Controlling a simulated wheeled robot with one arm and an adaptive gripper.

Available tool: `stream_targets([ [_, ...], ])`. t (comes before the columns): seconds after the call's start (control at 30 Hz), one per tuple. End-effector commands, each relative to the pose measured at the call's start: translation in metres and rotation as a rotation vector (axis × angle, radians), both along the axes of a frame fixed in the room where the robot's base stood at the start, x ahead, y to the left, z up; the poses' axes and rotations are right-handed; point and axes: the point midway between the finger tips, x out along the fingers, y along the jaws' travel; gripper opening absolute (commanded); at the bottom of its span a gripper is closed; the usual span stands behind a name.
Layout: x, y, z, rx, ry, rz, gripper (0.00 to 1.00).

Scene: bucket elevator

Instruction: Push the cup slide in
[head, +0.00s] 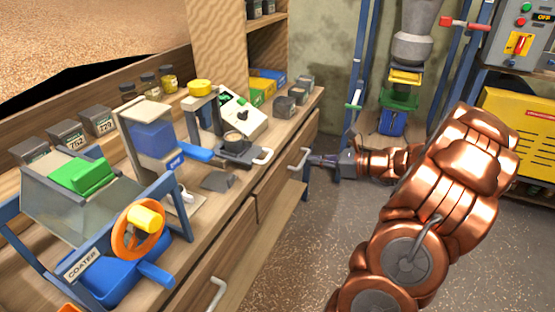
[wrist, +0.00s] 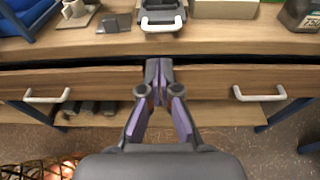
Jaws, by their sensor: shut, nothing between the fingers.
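The cup slide (head: 240,153) is a dark tray on the bench with a white handle (head: 263,156) at its front. It sticks out toward the bench's front edge from a pale instrument (head: 236,112). My gripper (head: 316,160) is shut and empty in front of the bench. In the wrist view my gripper (wrist: 158,66) points at the bench front, below the slide handle and apart from it.
The bench top (wrist: 230,42) overhangs drawers with white handles (wrist: 47,96), (wrist: 260,94). A blue-framed coater (head: 90,215) with an orange wheel stands at the left. Grey containers (head: 290,98) stand right of the instrument. The floor (head: 290,255) before the bench is clear.

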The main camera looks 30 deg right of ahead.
Motion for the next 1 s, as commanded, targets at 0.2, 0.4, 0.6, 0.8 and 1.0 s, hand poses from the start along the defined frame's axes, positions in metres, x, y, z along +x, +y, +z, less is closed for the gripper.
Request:
stream_targets([
  [0.2,0.032,0.022,-0.008,0.001,-0.002,0.006,0.00],
  [0.4,0.061,0.041,-0.016,0.000,0.001,0.007,0.00],
  [0.6,0.084,0.055,-0.023,-0.001,0.002,0.006,0.00],
  [0.8,0.096,0.062,-0.025,0.001,0.000,0.003,0.00],
  [1.0,0.098,0.063,-0.026,0.000,0.000,0.003,0.00],
])
